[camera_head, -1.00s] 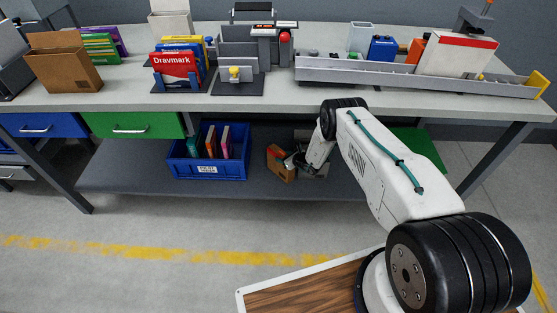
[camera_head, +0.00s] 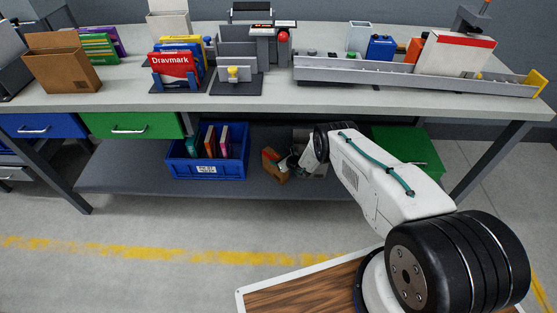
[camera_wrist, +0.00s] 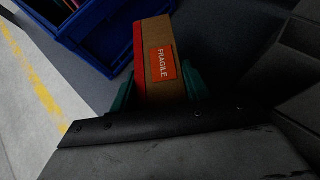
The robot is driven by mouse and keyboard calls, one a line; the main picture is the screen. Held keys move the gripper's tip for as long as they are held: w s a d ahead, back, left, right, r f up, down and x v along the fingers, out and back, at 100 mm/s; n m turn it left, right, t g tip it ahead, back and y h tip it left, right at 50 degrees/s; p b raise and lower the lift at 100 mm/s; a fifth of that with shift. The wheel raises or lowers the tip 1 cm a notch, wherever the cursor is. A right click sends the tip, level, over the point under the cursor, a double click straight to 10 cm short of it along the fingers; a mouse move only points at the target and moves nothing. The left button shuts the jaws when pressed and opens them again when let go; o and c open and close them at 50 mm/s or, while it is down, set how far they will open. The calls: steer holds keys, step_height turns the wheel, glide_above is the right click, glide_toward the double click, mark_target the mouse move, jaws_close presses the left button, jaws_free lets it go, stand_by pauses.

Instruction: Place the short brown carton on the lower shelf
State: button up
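The short brown carton (camera_head: 273,166) is at the lower shelf (camera_head: 125,172), right of the blue bin, and looks tilted in the head view. In the wrist view the carton (camera_wrist: 158,62) shows a red side and an orange FRAGILE label. My gripper (camera_head: 284,164) has its green fingertips on both sides of the carton, shut on it, also in the wrist view (camera_wrist: 160,92). The carton's near end is hidden behind the gripper body. I cannot tell whether its underside touches the shelf.
A blue bin (camera_head: 206,172) with several books or boxes stands left of the carton. A green box (camera_head: 412,150) is on the right under the bench. The bench top (camera_head: 200,103) overhangs the shelf and my arm reaches in below it. The shelf's left part is bare.

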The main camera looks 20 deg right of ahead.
steer(key=o, duration=0.3)
steer(key=shift+r, duration=0.15)
steer(key=v, duration=1.2)
stand_by(1.9)
